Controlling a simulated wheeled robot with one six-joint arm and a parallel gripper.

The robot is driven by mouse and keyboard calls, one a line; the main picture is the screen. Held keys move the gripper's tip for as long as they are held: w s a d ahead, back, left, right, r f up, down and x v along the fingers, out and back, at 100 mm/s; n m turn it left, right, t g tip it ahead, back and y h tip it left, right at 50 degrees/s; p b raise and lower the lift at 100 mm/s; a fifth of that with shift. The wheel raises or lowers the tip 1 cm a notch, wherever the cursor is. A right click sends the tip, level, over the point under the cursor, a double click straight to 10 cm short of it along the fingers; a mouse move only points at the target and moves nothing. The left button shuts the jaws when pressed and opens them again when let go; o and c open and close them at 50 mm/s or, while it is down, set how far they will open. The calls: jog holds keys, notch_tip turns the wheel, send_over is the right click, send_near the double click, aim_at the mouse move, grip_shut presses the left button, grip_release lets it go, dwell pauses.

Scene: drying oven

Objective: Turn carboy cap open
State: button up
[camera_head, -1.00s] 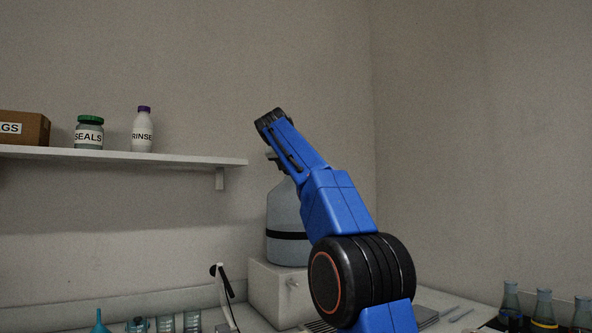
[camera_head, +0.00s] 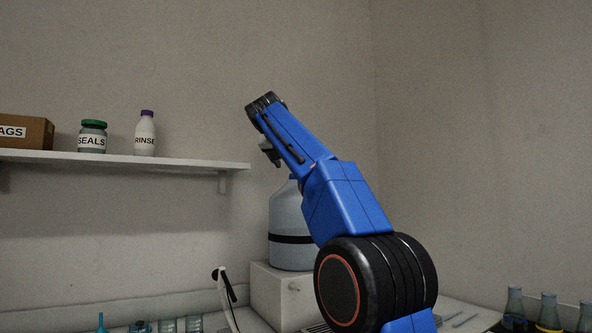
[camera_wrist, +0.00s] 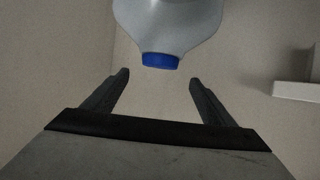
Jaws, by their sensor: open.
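The carboy (camera_head: 289,217) is a pale translucent bottle with a dark band. It stands upright on a white block, partly hidden behind my arm. Its blue cap (camera_wrist: 160,61) shows in the wrist view, just beyond and between the two fingertips of my gripper (camera_wrist: 158,80). The gripper is open and empty, and its fingers are apart from the cap. In the head view my gripper (camera_head: 270,152) is above the carboy's shoulder, mostly hidden by the arm. The cap is hidden there.
The white block (camera_head: 277,296) with a small knob carries the carboy. A wall shelf (camera_head: 130,159) at left holds a box, a SEALS jar (camera_head: 92,137) and a RINSE bottle (camera_head: 145,134). Several flasks (camera_head: 548,312) stand at lower right.

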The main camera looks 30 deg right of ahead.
jog(key=v, duration=0.9)
jog(key=shift+s+a, duration=0.1)
